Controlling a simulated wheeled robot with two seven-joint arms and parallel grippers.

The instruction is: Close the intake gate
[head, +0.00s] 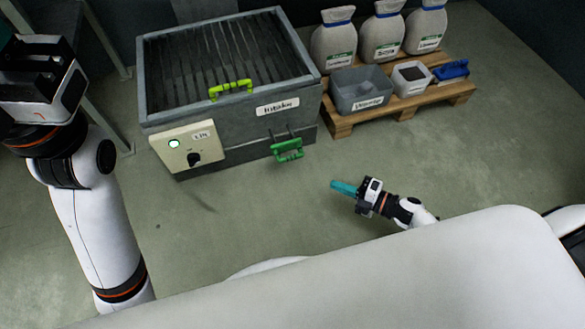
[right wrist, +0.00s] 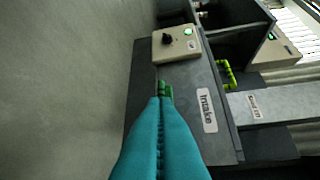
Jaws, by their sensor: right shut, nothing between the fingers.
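The grey intake box (head: 221,127), labelled "Intake", stands on the floor with a dark slatted top (head: 215,60). A yellow-green handle (head: 230,89) sits at the top front edge and shows in the right wrist view (right wrist: 229,74). A darker green handle (head: 288,150) sticks out low on the front; in the right wrist view it (right wrist: 165,91) appears just beyond the fingertips, contact unclear. I cannot tell which part is the gate. My right gripper (head: 343,187), with teal fingers (right wrist: 160,104), is shut and empty, right of and below the green handle. My left gripper (head: 42,82) is at upper left, fingers unclear.
A control panel (head: 187,146) with a lit green button and black knob is on the box's front left. A wooden pallet (head: 400,112) at right holds white sacks (head: 381,38), a grey bin (head: 360,91) and smaller items. The floor before the box is clear.

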